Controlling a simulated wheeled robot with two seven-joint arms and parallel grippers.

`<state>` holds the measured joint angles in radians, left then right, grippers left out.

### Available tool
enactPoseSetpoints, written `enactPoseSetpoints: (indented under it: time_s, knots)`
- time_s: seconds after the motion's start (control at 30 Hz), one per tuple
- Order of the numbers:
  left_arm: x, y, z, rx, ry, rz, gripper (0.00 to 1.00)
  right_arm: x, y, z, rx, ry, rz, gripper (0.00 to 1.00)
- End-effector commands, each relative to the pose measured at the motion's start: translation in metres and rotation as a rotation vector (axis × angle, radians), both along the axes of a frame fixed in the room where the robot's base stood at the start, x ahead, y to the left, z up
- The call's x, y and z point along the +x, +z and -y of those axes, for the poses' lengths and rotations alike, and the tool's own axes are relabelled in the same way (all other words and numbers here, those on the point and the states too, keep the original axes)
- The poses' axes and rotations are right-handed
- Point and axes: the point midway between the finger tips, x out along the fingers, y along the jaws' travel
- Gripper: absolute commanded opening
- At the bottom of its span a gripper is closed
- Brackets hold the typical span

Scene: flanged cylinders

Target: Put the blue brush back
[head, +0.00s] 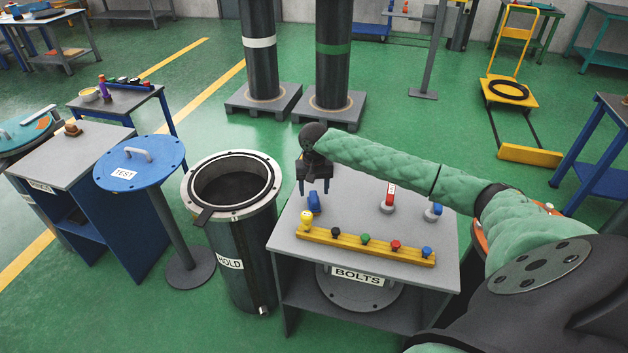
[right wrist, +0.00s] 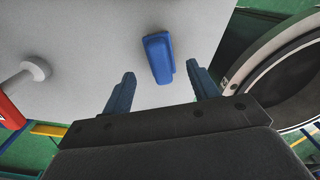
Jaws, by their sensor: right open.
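A small blue block-like piece (head: 314,203), likely the blue brush, rests on the grey top of the BOLTS table (head: 352,205), behind the left end of the yellow rack. The right wrist view shows it (right wrist: 158,58) ahead of and between the fingers, apart from them. My right gripper (head: 313,187) is open and empty, pointing down just above it; its fingers also show in the right wrist view (right wrist: 160,76). Another blue item (head: 434,210) with a grey round part is at the table's right side, partly behind my arm. My left gripper is not in view.
A yellow rack (head: 364,247) with several coloured knobs lies along the table front. A red item (head: 390,190) on a grey round base stands behind it. The open HOLD cylinder (head: 240,250) is close left of the table, beside a blue TEST lid (head: 140,160) on a stand.

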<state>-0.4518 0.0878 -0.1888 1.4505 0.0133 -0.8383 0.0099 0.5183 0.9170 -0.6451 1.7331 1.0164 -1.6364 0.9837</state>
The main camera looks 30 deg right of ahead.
Motion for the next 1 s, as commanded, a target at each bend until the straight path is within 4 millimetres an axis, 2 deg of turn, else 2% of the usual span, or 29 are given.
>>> enactPoseSetpoints:
  time_s: [0.2,0.4,1.0]
  knots:
    - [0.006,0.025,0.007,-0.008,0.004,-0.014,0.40,0.000,0.034,0.000,0.000,0.002,0.001,0.60]
    - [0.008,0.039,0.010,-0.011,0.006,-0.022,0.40,0.000,0.051,0.000,0.000,0.000,0.000,0.60]
    - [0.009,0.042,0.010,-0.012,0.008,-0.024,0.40,0.000,0.055,0.000,0.000,0.000,0.000,0.60]
